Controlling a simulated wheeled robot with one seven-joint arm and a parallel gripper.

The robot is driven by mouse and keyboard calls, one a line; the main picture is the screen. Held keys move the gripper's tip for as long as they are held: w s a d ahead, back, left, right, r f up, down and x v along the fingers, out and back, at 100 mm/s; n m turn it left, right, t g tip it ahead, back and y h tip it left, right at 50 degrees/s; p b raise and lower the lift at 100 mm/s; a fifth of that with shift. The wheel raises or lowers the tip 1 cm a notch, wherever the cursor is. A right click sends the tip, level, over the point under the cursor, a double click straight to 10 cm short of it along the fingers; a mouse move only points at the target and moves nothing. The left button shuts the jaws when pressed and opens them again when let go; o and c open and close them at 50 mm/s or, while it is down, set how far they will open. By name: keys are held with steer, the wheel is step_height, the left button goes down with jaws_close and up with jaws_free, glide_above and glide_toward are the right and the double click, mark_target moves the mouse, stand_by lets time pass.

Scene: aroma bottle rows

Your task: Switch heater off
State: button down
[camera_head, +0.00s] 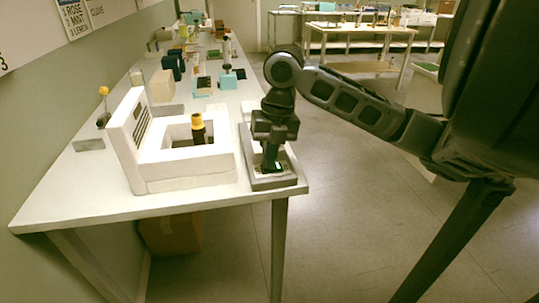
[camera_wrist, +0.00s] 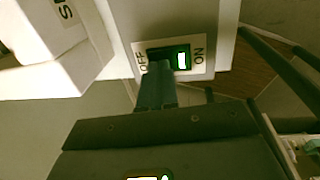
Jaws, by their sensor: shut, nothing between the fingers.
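A dark rocker switch (camera_wrist: 183,59) sits on a white plate (camera_wrist: 200,72) marked OFF on the left and ON on the right. A green light glows at its ON side. My gripper (camera_wrist: 157,68) is shut and empty, its fingertips at the OFF side of the switch and partly hiding it; contact cannot be told. In the head view my gripper (camera_head: 269,168) points down over the grey switch base (camera_head: 275,183) at the table's front right. The white heater-like unit (camera_head: 185,170) stands to its left, with a dark yellow-capped bottle (camera_head: 199,130) in its recess.
The white table (camera_head: 80,188) runs away along the left wall, with several bottles and boxes farther back. A yellow-topped item (camera_head: 104,92) stands left of the white unit. The floor to the right is clear. A shelf table (camera_head: 355,32) stands far back.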

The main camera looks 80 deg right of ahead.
stand_by(0.3)
steer(key=shift+w+f+b, duration=0.1)
steer(key=shift+f+b, duration=0.25)
steer(key=shift+b, duration=0.3)
steer(key=shift+r, duration=0.15)
steer(key=shift+s+d+b, duration=0.25)
steer(key=shift+s+b, duration=0.05)
steer(key=shift+s, duration=0.45)
